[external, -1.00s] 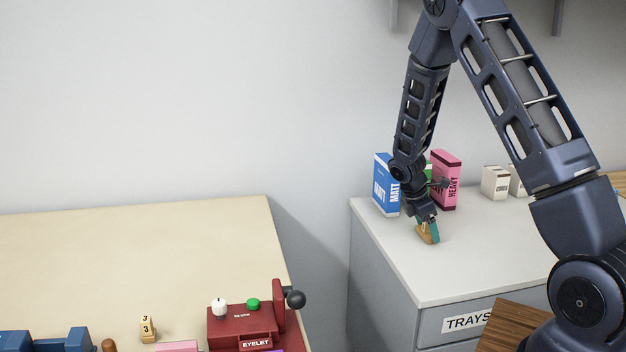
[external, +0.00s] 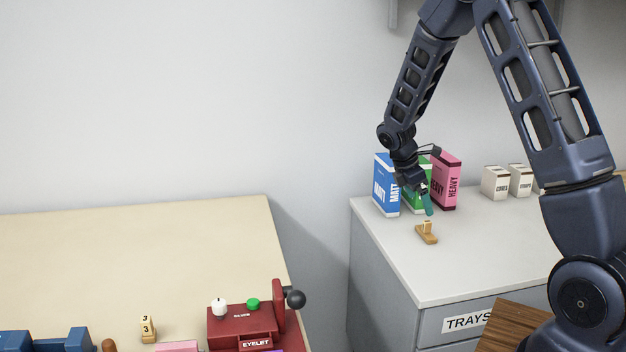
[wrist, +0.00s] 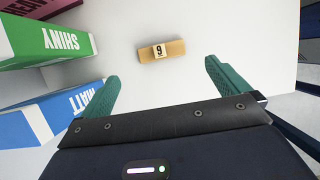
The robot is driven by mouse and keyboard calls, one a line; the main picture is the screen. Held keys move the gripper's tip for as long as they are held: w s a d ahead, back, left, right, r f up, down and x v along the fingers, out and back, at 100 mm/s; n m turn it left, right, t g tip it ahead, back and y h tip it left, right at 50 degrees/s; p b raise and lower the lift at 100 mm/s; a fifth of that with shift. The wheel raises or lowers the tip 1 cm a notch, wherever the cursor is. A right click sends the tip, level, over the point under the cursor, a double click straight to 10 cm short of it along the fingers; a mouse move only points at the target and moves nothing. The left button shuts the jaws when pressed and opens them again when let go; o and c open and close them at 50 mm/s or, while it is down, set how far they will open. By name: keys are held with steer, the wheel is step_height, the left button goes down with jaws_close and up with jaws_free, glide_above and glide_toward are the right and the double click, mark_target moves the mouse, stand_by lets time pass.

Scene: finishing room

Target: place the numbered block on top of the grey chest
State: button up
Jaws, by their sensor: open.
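A wooden block (external: 427,236) with a pale tile marked 9 lies on the white top of the grey chest (external: 475,250). It also shows in the wrist view (wrist: 175,50), lying flat beyond my fingertips. My gripper (external: 428,205) has teal fingers and is open and empty. It hangs above and behind the block, apart from it; the wrist view shows clear space between the fingers (wrist: 160,75). Another small block (external: 147,329), marked 3, stands upright on the beige table at the lower left.
Blue MATT (external: 384,185), green SHINY (wrist: 50,42) and pink HEAVY (external: 450,180) boxes stand at the chest's back, close to my gripper. Small white boxes (external: 496,183) stand further right. A red eyelet machine (external: 240,328) sits on the beige table (external: 150,250). The chest's front top is clear.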

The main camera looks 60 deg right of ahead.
steer(key=s+a+r+m+t+y, duration=0.1)
steer(key=s+a+r+m+t, duration=0.1)
steer(key=a+r, duration=0.9)
steer(key=s+a+r+m+t, duration=0.1)
steer(key=a+r+m+t, duration=0.15)
steer(key=a+r, duration=0.9)
steer(key=s+a+r+m+t+y, duration=0.1)
steer(key=s+a+r+m, duration=0.1)
steer(key=s+a, duration=0.7)
steer(key=s+a+r+m+t+y, duration=0.1)
steer(key=s+a+r+m+t, duration=0.1)
steer(key=s+a+r, duration=0.3)
steer(key=s+a, duration=0.4)
steer(key=a, duration=0.1)
steer(key=shift+s+a, duration=0.15)
steer(key=shift+m, duration=0.25)
stand_by(0.8)
